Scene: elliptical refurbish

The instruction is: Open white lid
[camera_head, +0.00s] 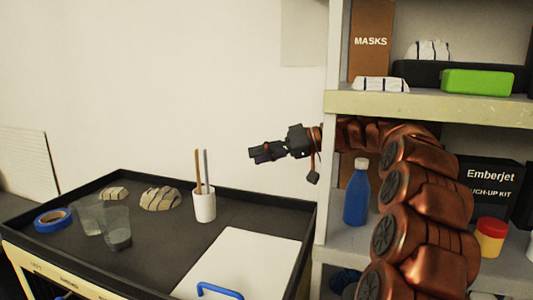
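The white lid (245,262) is a flat white panel with a blue handle (219,290) at the front right of the dark-topped cart. It lies flat in the cart top, and its lower edge runs out of the picture. My gripper (254,153) points left, above the back of the cart and well apart from the lid and handle. It looks dark and small here, and I cannot tell whether its fingers are apart. Nothing is clearly seen held in it.
The cart's raised rim (309,235) borders a white cup with sticks (204,205), clear cups (117,228), blue tape (53,220) and striped cloths (160,199). At right, a shelf (430,107) holds a blue bottle (357,195), boxes and a green item (477,82). My arm spans the shelf's front.

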